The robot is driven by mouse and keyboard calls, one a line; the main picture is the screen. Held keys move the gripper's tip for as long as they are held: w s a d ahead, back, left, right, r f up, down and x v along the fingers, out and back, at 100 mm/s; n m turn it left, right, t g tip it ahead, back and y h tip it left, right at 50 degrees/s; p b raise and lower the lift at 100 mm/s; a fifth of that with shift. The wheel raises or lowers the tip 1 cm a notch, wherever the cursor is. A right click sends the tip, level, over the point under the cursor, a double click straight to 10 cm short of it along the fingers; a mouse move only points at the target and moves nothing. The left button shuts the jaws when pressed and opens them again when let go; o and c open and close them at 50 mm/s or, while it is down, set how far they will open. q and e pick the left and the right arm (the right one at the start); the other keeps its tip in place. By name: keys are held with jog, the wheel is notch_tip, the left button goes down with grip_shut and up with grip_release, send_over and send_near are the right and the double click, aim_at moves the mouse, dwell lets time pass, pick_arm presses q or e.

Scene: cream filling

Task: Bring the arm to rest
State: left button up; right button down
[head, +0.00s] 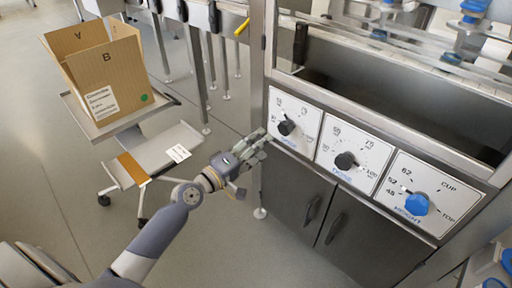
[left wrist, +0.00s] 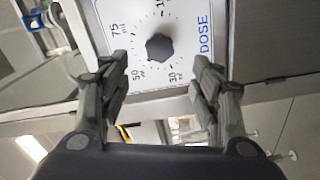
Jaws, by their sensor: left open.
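My left gripper (head: 262,140) is in front of the leftmost dial panel of the machine. In the left wrist view the gripper (left wrist: 163,75) is open, with its two fingers apart and nothing between them. The black knob (left wrist: 159,47) of the panel marked DOSE shows beyond and between the fingers, apart from them as far as I can tell. In the head view the left panel's black knob (head: 286,127) is just right of the fingertips. My right gripper is not in view.
A middle black knob (head: 345,161) and a blue HEIGHT knob (head: 416,204) are further right. Grey cabinet doors (head: 322,218) are below. A cart (head: 165,150) carries an open cardboard box (head: 110,80) marked B at the left. The floor at lower left is clear.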

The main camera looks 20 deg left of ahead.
pick_arm(q)
jog(key=shift+s+a, duration=0.15)
jog(key=shift+s, duration=0.15)
